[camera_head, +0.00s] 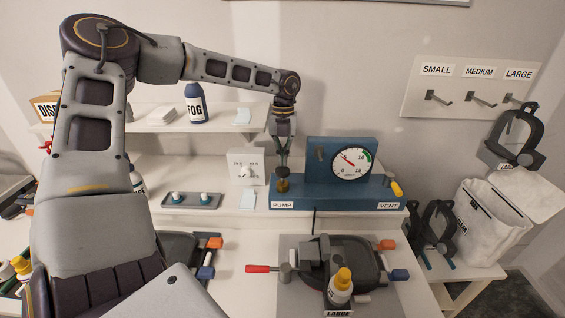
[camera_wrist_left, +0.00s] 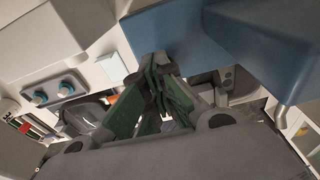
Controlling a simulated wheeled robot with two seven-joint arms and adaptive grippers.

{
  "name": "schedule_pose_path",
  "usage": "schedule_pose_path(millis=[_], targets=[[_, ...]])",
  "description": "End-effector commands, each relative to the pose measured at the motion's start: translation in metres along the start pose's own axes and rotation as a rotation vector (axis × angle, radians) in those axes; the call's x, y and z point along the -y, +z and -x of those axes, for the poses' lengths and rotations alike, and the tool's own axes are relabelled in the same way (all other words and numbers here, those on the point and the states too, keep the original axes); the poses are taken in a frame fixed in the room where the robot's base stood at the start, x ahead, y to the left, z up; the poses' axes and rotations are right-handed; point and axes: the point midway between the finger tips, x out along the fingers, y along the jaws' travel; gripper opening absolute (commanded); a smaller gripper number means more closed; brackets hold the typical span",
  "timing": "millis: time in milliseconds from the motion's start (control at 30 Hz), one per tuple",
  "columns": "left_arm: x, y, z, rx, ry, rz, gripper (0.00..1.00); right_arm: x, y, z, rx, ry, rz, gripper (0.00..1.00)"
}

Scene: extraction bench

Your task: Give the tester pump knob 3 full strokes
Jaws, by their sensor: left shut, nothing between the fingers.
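The blue tester (camera_head: 340,192) stands on the bench with a round dial (camera_head: 351,164), a PUMP label at its left end and a VENT label at its right. The brass-coloured pump knob (camera_head: 282,185) is above the PUMP label. My left gripper (camera_head: 283,172) points down right over the knob, shut with nothing between its fingers. Whether the fingertips touch the knob I cannot tell. In the left wrist view the fingertips (camera_wrist_left: 157,66) meet beside the blue tester body (camera_wrist_left: 220,42); the knob cannot be made out there. My right gripper is not in view.
A yellow-tipped vent part (camera_head: 396,188) is at the tester's right end. Left of it are a white switch box (camera_head: 245,167) and a grey tray (camera_head: 191,201). A shelf holds a FOG bottle (camera_head: 195,104).

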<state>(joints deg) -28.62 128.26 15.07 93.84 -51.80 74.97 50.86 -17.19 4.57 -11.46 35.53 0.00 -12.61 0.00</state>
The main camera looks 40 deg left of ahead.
Motion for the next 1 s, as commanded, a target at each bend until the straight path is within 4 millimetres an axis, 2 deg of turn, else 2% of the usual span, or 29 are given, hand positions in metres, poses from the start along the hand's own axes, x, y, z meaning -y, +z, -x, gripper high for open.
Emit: schedule_pose_path(millis=[267,467,667,1000], targets=[[-0.001,0.0,-0.001,0.0,0.001,0.0,0.0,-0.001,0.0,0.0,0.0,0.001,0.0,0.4],[0.0,0.0,0.008,0.0,0.0,0.0,0.0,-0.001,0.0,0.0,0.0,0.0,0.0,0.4],[0.0,0.001,0.03,0.003,0.0,0.0,0.0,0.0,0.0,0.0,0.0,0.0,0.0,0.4],[0.0,0.0,0.081,0.004,0.0,0.0,0.0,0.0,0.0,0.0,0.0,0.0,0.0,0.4]])
